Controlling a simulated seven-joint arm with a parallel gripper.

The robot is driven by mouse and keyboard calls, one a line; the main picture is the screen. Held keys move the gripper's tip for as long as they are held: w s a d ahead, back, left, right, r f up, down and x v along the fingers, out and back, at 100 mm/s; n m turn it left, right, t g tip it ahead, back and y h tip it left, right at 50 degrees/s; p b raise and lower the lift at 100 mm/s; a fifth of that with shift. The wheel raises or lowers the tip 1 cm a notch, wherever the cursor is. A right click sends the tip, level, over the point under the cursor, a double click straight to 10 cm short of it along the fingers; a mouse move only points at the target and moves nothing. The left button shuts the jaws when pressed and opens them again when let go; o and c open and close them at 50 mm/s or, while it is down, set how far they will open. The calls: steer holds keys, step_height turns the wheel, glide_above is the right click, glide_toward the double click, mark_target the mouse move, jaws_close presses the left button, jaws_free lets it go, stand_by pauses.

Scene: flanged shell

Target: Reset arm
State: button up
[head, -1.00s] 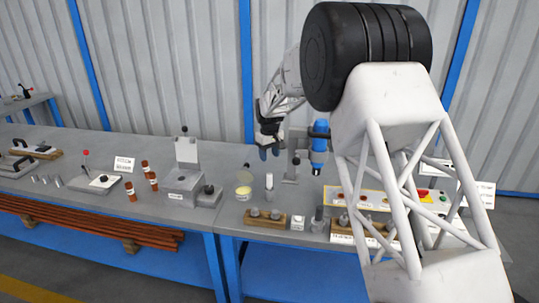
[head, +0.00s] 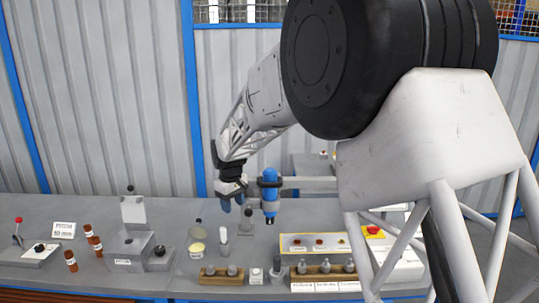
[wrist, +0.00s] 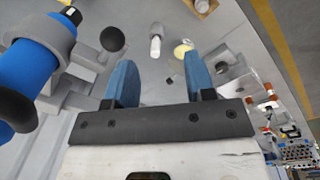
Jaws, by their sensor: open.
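My gripper (head: 233,204) hangs above the back part of the grey bench in the head view, left of a blue cylindrical tool (head: 269,194) on a stand. In the wrist view its two blue fingers (wrist: 160,84) are spread apart with nothing between them. The blue tool also shows large at the left of the wrist view (wrist: 28,68), beside the fingers and apart from them. My arm covers part of the bench's right side in the head view.
Below stand a white-capped vial (head: 223,238), a yellow-filled dish (head: 197,249), a grey block fixture (head: 130,247), brown bottles (head: 94,243) and wooden racks (head: 222,276). A control panel with a red button (head: 374,231) is at right. The air above the bench's left is clear.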

steer(key=s+d+r+m, duration=0.1)
steer(key=s+d+r, duration=0.2)
steer(key=s+d, duration=0.35)
steer(key=s+d+r+m+t, duration=0.1)
steer(key=s+d+r+m, duration=0.15)
steer(key=s+d, duration=0.4)
steer(key=s+d+r+m, duration=0.1)
steer(key=s+d+r, duration=0.3)
steer(key=s+d, duration=0.25)
steer(key=s+d+f+m, duration=0.1)
steer(key=s+d, duration=0.2)
steer(key=s, duration=0.6)
steer(key=s+d+f+m, duration=0.1)
steer(key=s+d, duration=0.3)
steer(key=s, duration=0.5)
steer(key=s+d+f+m+t, duration=0.1)
steer(key=s+d+m, duration=0.2)
steer(key=s, duration=0.6)
steer(key=shift+s+d+f, duration=0.2)
steer(key=shift+d, duration=0.3)
steer(key=shift+m, duration=0.25)
